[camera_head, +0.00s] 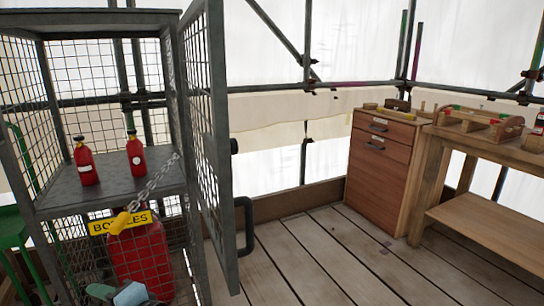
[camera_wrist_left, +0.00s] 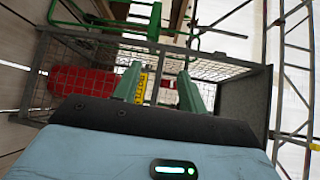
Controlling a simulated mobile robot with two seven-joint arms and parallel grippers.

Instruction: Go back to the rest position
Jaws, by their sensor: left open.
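My left gripper (camera_wrist_left: 163,85) is open in the left wrist view, its two green fingers apart with nothing between them. They point toward the wire mesh cage (camera_wrist_left: 90,44) and the yellow sign. In the head view, the blue-grey top of my left gripper (camera_head: 128,294) shows at the bottom edge, low in front of the cage (camera_head: 40,125). Its fingertips are hard to make out there, and whether it is inside the cage I cannot tell. My right gripper is in neither view.
The cage door (camera_head: 212,150) stands open. Two small red bottles (camera_head: 86,162) (camera_head: 136,154) stand on the shelf. A large red bottle (camera_head: 140,262) stands below, behind the yellow sign (camera_head: 120,223) and chain (camera_head: 155,182). A wooden cabinet (camera_head: 378,170) and workbench (camera_head: 490,215) stand right; planks between are clear.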

